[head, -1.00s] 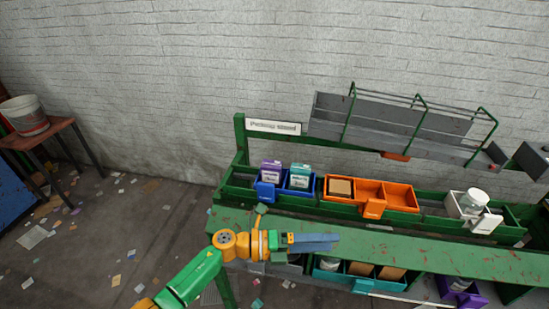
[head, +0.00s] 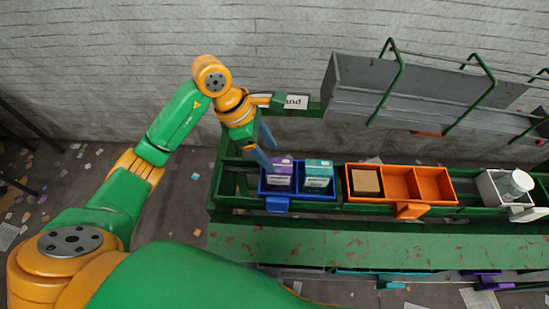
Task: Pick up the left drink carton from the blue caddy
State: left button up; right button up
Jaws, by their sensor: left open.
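The blue caddy (head: 277,205) stands on the green rack shelf and has two compartments. The left drink carton (head: 281,174), purple-topped with a pale label, stands upright in its left compartment. A teal-topped carton (head: 318,174) stands upright in the right compartment. My left gripper (head: 270,158) points down just above and to the left of the purple carton. Its two blue-grey fingers are apart and nothing shows between them. I cannot tell whether a finger touches the carton. My right gripper is out of view.
An orange three-part bin (head: 398,183) with a brown box (head: 366,182) sits right of the caddy. A white bin (head: 488,188) with a white bottle (head: 517,183) is further right. A grey wire-framed shelf (head: 400,98) hangs above. The green bench strip (head: 370,245) in front is clear.

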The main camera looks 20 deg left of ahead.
aim_at(283, 177)
pick_arm(q)
jog(key=shift+w+f, duration=0.15)
jog(key=shift+f, duration=0.15)
jog(key=p+x, duration=0.1)
jog(key=x, duration=0.2)
jog(key=p+x, duration=0.1)
jog(key=x, duration=0.3)
jog(key=p+x, duration=0.1)
jog(key=x, duration=0.2)
jog(key=shift+s+a+f, duration=0.15)
jog(key=shift+s+f, duration=0.1)
jog(key=shift+f, duration=0.5)
grip_shut()
